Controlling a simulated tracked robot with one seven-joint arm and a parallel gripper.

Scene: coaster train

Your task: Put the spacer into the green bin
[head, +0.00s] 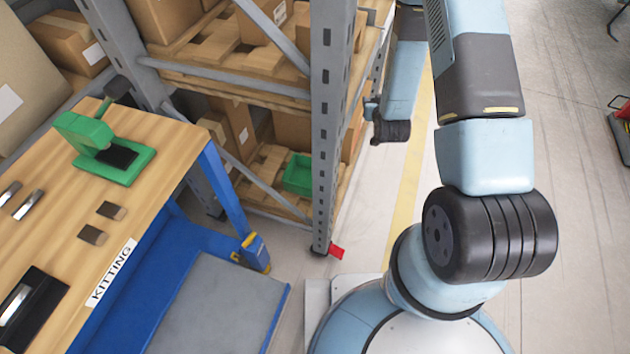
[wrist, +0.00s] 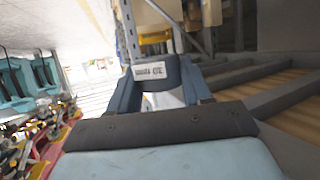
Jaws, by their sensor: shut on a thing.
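The green bin (head: 298,174) sits low in the grey shelving rack, partly hidden by the rack's upright post. In the wrist view, my gripper (wrist: 160,86) shows two dark blue-grey fingers. They are shut on a dark blue labelled piece (wrist: 157,84), with a white label on its face. The label's print is too small to read, and I cannot tell for sure that this piece is the spacer. In the head view my arm is at the right, and the gripper's fingertips do not show clearly. The green bin is not clear in the wrist view.
A wooden bench (head: 170,155) at left holds a green press (head: 105,150) and small metal and dark pieces. The rack's post (head: 330,120) stands between bench and arm. Cartons (head: 70,42) fill the shelves. The floor (head: 575,200) at right is largely clear.

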